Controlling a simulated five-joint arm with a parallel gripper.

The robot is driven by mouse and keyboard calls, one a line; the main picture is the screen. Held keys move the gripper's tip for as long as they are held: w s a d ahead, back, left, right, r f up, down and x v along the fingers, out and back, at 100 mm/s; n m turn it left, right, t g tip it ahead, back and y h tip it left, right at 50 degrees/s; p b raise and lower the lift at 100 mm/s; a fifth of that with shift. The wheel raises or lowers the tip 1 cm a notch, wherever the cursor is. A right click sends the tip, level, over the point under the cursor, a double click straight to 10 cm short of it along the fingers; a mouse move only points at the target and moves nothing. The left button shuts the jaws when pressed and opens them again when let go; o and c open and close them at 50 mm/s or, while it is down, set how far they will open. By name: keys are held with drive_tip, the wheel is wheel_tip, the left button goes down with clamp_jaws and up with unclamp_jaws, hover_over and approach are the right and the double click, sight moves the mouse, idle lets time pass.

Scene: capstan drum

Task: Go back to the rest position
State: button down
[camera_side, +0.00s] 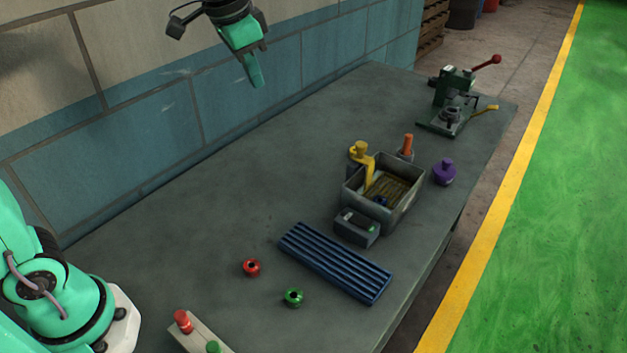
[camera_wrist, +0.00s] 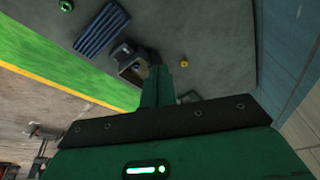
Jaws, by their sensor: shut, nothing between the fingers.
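My gripper (camera_side: 256,80) is high above the back of the grey table (camera_side: 230,215), near the wall in the side view. Its green fingers are closed together and hold nothing. In the wrist view its shut fingers (camera_wrist: 156,84) point out over the table and cover part of the grey bin. The capstan device, a grey open bin (camera_side: 402,215) with a yellow crank (camera_side: 362,155), stands on the table to the right of and below my gripper in the side view. My gripper is well apart from everything on the table.
A blue ribbed rack (camera_side: 335,262), a red ring (camera_side: 251,267) and a green ring (camera_side: 293,297) lie in front. A purple knob-topped piece (camera_side: 444,171) stands beside the bin. A green press with a red-knobbed lever (camera_side: 455,85) is at the far end. The brick wall (camera_side: 240,100) is close behind my gripper.

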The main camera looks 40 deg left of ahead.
drive_tip(key=s+a+f+n+t, duration=0.1)
drive_tip(key=s+f, duration=0.3)
drive_tip(key=s, duration=0.6)
drive_tip(key=s+a+f+n+t, duration=0.1)
drive_tip(key=s+a+f+n, duration=0.3)
drive_tip(key=s, duration=0.5)
drive_tip(key=shift+s, duration=0.35)
